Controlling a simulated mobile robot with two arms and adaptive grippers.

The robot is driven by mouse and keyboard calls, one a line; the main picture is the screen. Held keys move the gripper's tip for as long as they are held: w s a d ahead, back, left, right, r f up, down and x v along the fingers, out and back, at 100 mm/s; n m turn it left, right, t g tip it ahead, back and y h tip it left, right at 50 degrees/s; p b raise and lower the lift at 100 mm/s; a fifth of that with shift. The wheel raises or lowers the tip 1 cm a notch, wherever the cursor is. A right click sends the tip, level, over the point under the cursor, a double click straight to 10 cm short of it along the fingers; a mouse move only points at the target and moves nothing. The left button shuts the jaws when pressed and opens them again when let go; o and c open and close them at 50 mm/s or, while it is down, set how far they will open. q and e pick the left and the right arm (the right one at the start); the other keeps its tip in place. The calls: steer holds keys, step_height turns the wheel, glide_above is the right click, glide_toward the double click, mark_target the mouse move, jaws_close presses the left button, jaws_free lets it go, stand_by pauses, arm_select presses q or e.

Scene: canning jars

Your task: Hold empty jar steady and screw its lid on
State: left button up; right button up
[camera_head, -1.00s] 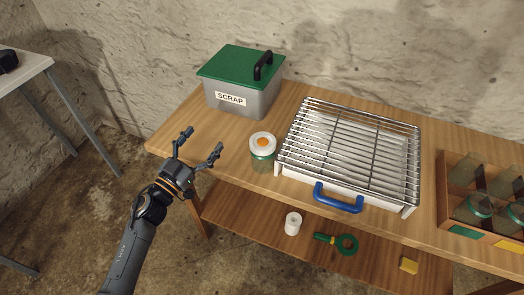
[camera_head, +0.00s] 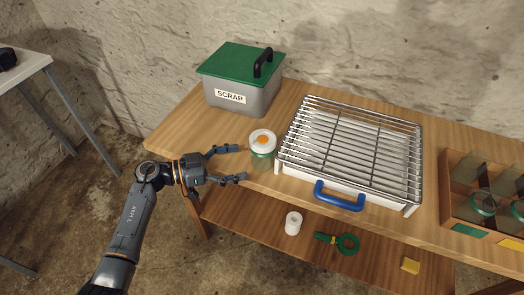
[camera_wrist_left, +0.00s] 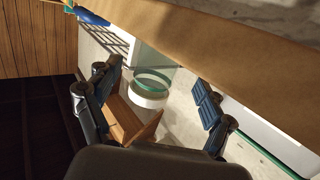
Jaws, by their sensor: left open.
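The jar (camera_head: 262,155) stands upright on the bench, left of the wire rack. It is clear glass with a green band, and a white lid with an orange centre (camera_head: 263,141) sits on top. I cannot tell how tight the lid is. My left gripper (camera_head: 241,163) is open and empty, its fingers pointing right at the jar from the bench's front left. The fingertips are just short of the jar. In the left wrist view the jar (camera_wrist_left: 150,86) shows upside down, between the open fingers (camera_wrist_left: 160,85). My right gripper is not in view.
A grey SCRAP bin (camera_head: 240,95) with a green lid stands behind the jar. The wire rack (camera_head: 350,150) with a blue handle is close on the jar's right. A wooden crate (camera_head: 447,205) with glass jars is at far right. A white roll (camera_head: 293,223) lies on the lower shelf.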

mark_target(253, 158)
arm_select(q)
steer(key=b+x, duration=0.1)
steer(key=x, duration=0.2)
steer(key=shift+f, duration=0.1)
steer(key=shift+p+x, duration=0.6)
steer(key=shift+x, duration=1.2)
steer(key=shift+c, duration=0.4)
